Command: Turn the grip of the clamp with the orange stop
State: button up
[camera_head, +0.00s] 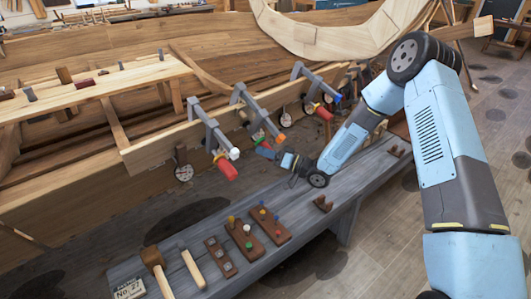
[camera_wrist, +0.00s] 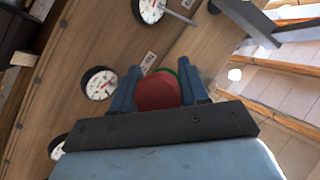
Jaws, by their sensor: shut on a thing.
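Three grey clamps sit along a wooden plank in the head view. The middle clamp (camera_head: 243,97) has the orange stop (camera_head: 281,137) at its end. Its red grip (camera_head: 261,142), with some green by it, is mostly hidden by my gripper (camera_head: 268,152). In the wrist view my gripper (camera_wrist: 160,88) has its blue fingers on both sides of the round red grip (camera_wrist: 157,93), shut on it. A green edge shows behind the grip. The orange stop is not visible in the wrist view.
The left clamp has a white stop (camera_head: 235,153) and a red grip (camera_head: 227,171); the right clamp has a blue stop (camera_head: 337,98) and a red grip (camera_head: 323,114). Dials (camera_head: 184,172) hang nearby. The grey bench (camera_head: 300,205) below holds tools and peg blocks.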

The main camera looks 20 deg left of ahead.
jog(key=shift+w, duration=0.1)
jog(key=o, duration=1)
jog(key=shift+c, duration=0.2)
jog(key=shift+d, duration=0.1)
jog(key=v, duration=1.3)
jog(key=shift+d, duration=0.35)
jog(key=shift+f, duration=0.1)
